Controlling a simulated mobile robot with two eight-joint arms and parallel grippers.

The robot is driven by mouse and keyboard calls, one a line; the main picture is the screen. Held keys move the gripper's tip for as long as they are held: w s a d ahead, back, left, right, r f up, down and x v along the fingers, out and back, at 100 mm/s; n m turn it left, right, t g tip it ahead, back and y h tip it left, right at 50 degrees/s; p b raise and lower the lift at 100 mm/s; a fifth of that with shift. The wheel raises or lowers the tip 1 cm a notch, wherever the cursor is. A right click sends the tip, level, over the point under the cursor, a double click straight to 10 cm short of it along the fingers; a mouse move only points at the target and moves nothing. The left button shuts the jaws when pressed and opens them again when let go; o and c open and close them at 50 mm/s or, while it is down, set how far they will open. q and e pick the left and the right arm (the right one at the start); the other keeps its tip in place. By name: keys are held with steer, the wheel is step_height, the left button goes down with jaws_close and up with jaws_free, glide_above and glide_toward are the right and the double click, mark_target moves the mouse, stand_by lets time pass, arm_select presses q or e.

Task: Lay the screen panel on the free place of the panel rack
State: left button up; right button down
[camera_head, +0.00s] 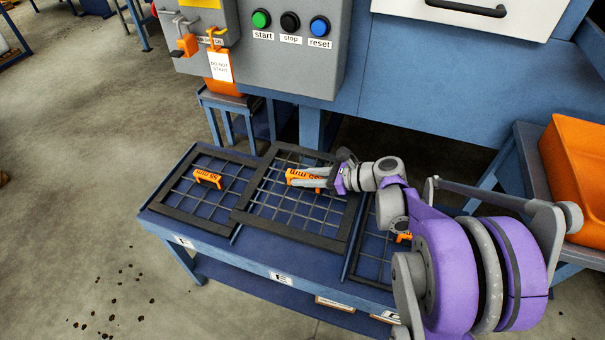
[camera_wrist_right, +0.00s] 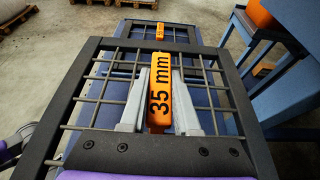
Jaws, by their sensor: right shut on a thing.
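The screen panel (camera_head: 262,219), a black frame with a wire grid, is over the middle place of the blue panel rack (camera_head: 215,248). It looks slightly raised above the rack and roughly level; whether any edge touches is unclear. Its orange handle reads "35 mm" in the right wrist view (camera_wrist_right: 158,105). My right gripper (camera_head: 303,178) is shut on this handle, with one finger on each side of it. Another panel (camera_head: 175,211) with an orange handle lies in the left place. A third panel (camera_head: 370,268) lies in the right place, partly hidden by my right arm. My left gripper is out of view.
A grey control box (camera_head: 300,62) with start, stop and reset buttons is behind the rack. An orange container (camera_head: 580,170) stands on a blue stand at the right. A small blue stand (camera_head: 232,103) is behind the rack. Open floor lies to the left.

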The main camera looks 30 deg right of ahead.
steer(key=shift+f+b, duration=3.9)
steer(key=shift+f, duration=1.75)
steer(key=shift+w+f+b, duration=0.1)
steer(key=shift+f+b, duration=0.35)
steer(key=shift+f, duration=0.1)
steer(key=c, duration=0.6)
jaws_free()
steer(key=shift+o, duration=0.2)
steer(key=shift+f, duration=0.1)
steer(key=p+v, duration=0.2)
steer(key=v, duration=0.9)
steer(key=shift+p, duration=0.4)
steer(key=shift+a, duration=0.1)
